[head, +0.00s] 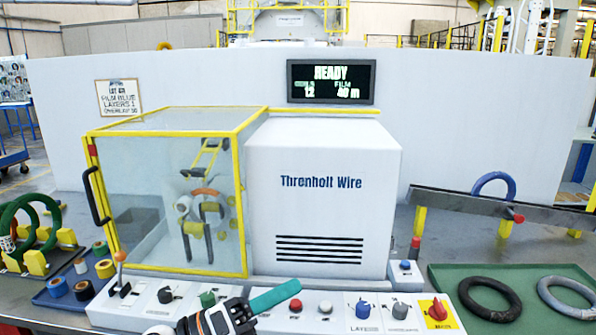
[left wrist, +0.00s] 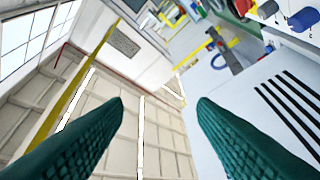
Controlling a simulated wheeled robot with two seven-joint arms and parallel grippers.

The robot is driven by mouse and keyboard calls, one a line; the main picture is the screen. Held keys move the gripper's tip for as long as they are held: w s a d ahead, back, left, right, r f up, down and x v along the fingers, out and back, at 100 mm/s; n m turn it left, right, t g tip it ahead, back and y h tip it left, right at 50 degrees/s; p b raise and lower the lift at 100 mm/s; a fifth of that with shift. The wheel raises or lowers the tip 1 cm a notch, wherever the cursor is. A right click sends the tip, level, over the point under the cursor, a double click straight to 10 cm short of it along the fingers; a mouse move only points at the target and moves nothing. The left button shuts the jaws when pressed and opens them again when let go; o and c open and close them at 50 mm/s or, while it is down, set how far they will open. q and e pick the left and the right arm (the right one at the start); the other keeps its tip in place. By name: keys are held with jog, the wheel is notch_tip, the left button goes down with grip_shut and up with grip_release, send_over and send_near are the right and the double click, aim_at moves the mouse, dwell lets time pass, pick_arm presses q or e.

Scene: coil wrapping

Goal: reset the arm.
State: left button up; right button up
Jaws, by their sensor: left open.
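My left gripper (head: 275,297) is low in the middle of the head view, in front of the wrapping machine (head: 322,200) and over its control panel. One teal finger shows there, pointing right. In the left wrist view, both textured teal fingers of the left gripper (left wrist: 162,108) are spread apart with nothing between them. The left gripper is open and empty. My right gripper is in neither view.
The glazed yellow-framed door (head: 170,200) looks shut. The control panel (head: 335,318) has buttons, knobs and a lever. Film rolls (head: 83,290) and green coils (head: 40,225) stand at left. The display (head: 331,82) reads READY.

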pick_arm(q)
jog(key=w+a+f+n+t+y, duration=0.1)
jog(key=a+f+n+t+y, duration=0.35)
jog(key=n, duration=0.65)
jog(key=w+a+f+n+t+y, duration=0.1)
jog(key=w+a+n+t+y, duration=0.1)
jog(key=a+n+t+y, duration=0.55)
jog(key=s+a+f+n+g+y, duration=0.3)
jog(key=f+n+y, duration=0.5)
jog(key=n, duration=0.4)
jog(key=s+a+f+n+g, duration=0.2)
jog(key=s+f+n+g, duration=0.2)
jog(key=s+f+g, duration=0.45)
jog(key=s+a+f+n+g, duration=0.1)
jog(key=s+f+n+g, duration=0.35)
jog(key=s+f, duration=0.75)
jog(key=s+f+m+g+p, duration=0.1)
jog(key=s+f+g+p, duration=0.15)
jog(key=f, duration=1.85)
jog(key=s+a+f+p, duration=0.2)
jog(key=s+a+f, duration=0.1)
jog(key=s+f, duration=1)
jog(key=s, duration=0.4)
jog(key=shift+f, duration=0.3)
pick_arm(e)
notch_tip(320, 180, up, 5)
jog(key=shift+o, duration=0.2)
